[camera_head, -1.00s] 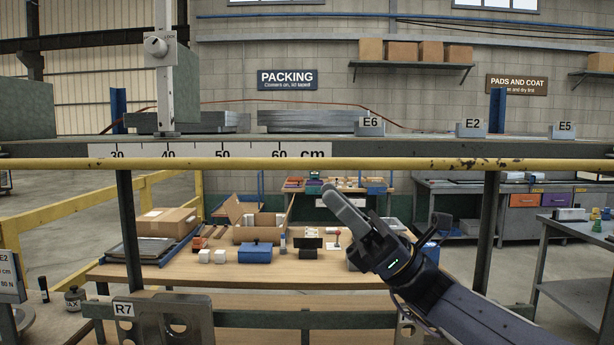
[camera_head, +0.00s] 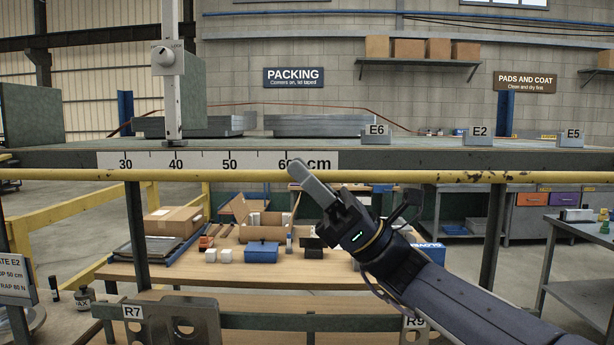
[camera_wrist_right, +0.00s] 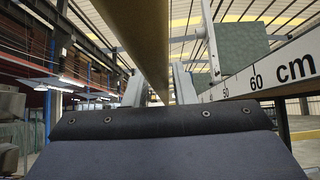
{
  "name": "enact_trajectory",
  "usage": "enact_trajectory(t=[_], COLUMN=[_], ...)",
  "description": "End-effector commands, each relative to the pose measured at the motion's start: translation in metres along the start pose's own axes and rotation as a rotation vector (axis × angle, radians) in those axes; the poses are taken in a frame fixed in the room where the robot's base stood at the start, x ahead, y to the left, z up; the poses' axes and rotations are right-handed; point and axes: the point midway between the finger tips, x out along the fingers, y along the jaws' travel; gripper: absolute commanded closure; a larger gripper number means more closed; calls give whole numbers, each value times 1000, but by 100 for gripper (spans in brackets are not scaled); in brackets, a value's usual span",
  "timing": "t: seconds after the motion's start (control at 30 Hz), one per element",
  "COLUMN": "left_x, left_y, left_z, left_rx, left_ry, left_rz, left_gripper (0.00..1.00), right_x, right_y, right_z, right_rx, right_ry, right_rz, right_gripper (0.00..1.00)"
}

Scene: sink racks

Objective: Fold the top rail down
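The top rail (camera_head: 450,177) is a long yellow bar with worn patches. It runs level across the head view, just below the white cm scale (camera_head: 215,161). My right gripper (camera_head: 299,170) reaches up to the rail from below right, with its fingertips at the rail's height. In the right wrist view the rail (camera_wrist_right: 138,35) runs overhead and down between the two grey fingers (camera_wrist_right: 160,86). The fingers stand apart, one on each side of it. I cannot tell whether they touch the rail. My left gripper is not in view.
Dark posts (camera_head: 137,230) stand below the rail. A grey shelf with plates (camera_head: 320,125) and labelled blocks lies behind it. A wooden bench (camera_head: 190,272) with boxes stands beyond. A upright bar with a knob (camera_head: 164,57) rises at the left.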

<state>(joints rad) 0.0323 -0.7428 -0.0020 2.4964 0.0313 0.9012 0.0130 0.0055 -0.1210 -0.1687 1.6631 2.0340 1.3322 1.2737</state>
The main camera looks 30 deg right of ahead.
Motion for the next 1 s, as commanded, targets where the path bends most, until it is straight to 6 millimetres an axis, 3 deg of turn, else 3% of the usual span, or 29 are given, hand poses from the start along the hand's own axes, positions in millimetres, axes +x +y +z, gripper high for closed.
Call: enact_trajectory(t=[0.03,0.17,0.83,0.87,1.0], left_x=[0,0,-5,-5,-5], left_y=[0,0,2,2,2], left_z=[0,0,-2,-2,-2], left_rx=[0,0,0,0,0], left_ry=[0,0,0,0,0], left_rz=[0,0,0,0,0], left_gripper=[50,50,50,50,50], right_x=[0,0,14,14,14], right_y=[0,0,2,2,2], right_z=[0,0,15,15,15], right_rx=[0,0,-2,-2,-1], right_ry=[0,0,-2,-2,-2], right_rz=[0,0,0,0,0], right_gripper=[83,100,100,83,64])
